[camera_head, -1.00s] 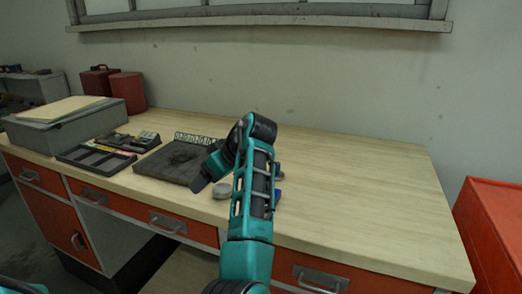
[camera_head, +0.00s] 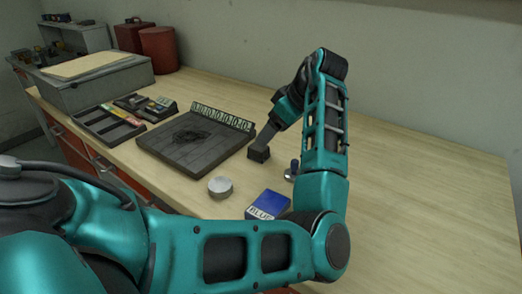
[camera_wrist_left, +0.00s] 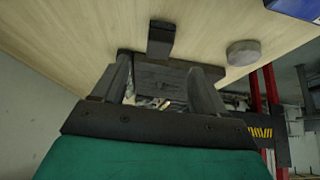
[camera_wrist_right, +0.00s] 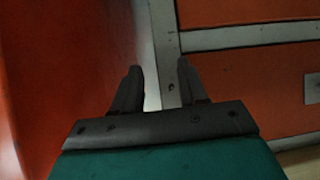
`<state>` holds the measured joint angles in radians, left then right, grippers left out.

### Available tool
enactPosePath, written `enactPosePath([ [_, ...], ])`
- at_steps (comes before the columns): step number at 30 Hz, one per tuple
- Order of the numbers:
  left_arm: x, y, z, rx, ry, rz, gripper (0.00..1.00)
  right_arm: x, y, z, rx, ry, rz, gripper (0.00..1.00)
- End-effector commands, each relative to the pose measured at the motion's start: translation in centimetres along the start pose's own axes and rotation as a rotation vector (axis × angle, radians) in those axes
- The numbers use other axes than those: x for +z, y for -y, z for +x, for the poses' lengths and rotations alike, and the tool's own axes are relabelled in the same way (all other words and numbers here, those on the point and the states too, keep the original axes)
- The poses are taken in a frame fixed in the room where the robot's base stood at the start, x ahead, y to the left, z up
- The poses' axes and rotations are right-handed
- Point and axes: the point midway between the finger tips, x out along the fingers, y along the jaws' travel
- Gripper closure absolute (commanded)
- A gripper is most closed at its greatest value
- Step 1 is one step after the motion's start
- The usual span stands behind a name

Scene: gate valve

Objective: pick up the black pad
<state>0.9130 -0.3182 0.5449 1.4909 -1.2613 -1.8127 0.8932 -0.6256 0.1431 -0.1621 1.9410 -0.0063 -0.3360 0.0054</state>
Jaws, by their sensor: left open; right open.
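The small dark block (camera_head: 258,155), which I take for the black pad, is on the wooden desk beside the right edge of a large dark board. My left gripper (camera_head: 268,138) reaches down to it from the upper right. In the left wrist view the block (camera_wrist_left: 160,38) shows just beyond the gap between the open fingers of my left gripper (camera_wrist_left: 163,75). I cannot tell whether they touch it. My right gripper (camera_wrist_right: 155,80) is open and empty in the right wrist view, close to orange furniture, and out of the head view.
The dark board (camera_head: 190,145) has a row of numbers behind it. A round grey tin (camera_head: 220,187), a blue box (camera_head: 268,205) marked BLUE and a small knobbed stamp (camera_head: 292,172) are nearby. A divided tray (camera_head: 108,125) is at left. The desk's right side is clear.

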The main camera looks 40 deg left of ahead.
Motion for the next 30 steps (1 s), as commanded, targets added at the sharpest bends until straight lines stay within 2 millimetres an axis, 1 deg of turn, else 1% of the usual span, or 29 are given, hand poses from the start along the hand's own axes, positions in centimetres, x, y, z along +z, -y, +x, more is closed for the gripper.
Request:
enactPosePath([
  [1,0.0,0.1,1.0,-0.003,-0.002,0.000,0.27,0.1,0.0,0.0,-0.001,0.002,0.000,0.57],
  [3,0.0,0.0,2.0,-0.002,-0.001,0.001,0.27,0.1,0.1,-0.1,-0.001,0.003,0.000,0.57],
  [11,-0.1,0.0,4.1,-0.001,-0.001,0.001,0.27,0.1,0.1,-0.1,-0.001,0.003,0.000,0.57],
  [18,-0.3,0.0,7.6,-0.001,-0.001,0.001,0.27,-0.2,0.1,-0.2,-0.002,0.003,0.000,0.57],
  [22,-0.3,0.0,8.4,0.001,-0.002,0.001,0.27,-0.2,0.1,-0.3,-0.002,0.003,0.000,0.57],
  [28,-0.3,0.0,8.4,0.001,-0.001,0.001,0.27,-0.2,0.1,-0.2,-0.001,0.002,0.000,0.57],
  [30,-0.3,0.0,8.4,0.001,-0.001,0.001,0.34,-0.3,0.1,-0.2,-0.001,0.001,0.000,0.57],
])
